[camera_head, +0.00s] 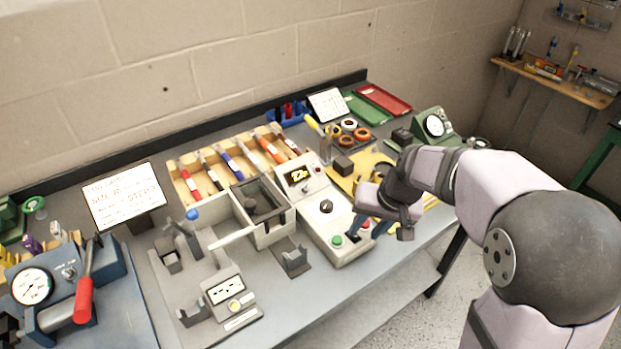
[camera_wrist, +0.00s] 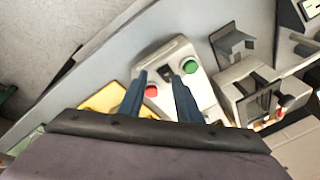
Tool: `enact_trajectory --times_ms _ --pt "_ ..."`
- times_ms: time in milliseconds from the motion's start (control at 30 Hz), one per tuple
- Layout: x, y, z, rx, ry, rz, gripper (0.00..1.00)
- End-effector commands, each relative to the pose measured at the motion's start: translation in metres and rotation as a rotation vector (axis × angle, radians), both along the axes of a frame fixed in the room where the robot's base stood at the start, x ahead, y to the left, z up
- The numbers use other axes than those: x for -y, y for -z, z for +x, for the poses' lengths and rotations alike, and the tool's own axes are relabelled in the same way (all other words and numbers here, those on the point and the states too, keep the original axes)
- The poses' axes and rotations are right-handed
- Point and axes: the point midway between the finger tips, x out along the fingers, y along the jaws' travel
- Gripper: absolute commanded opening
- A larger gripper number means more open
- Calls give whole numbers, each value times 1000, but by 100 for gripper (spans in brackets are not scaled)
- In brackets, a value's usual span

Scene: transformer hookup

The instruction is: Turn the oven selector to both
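My gripper (camera_head: 367,231) is over the front end of the box, right of the knob. In the wrist view my gripper (camera_wrist: 159,82) has its two blue fingers apart, with nothing between them held. The red button (camera_wrist: 151,91) and green button (camera_wrist: 190,67) show near the fingertips. The knob is not clearly visible there.
An open grey chamber (camera_head: 291,229) stands left of the control box. A yellow mat (camera_head: 344,184) with a dark block lies behind my gripper. A wooden pen tray (camera_head: 183,195) and a sign (camera_head: 123,196) are farther left. Bare bench (camera_head: 300,300) lies in front.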

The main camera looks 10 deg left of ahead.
Motion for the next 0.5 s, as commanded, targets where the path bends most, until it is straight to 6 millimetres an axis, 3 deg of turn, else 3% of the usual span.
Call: enact_trajectory --times_ms 33,200,300,500 --pt "-19 -11 19 20 -12 28 31" --pt "-72 -34 67 84 -39 117 31" --pt "-97 -44 86 109 -52 158 31" --pt "-120 -53 102 135 -64 197 31"
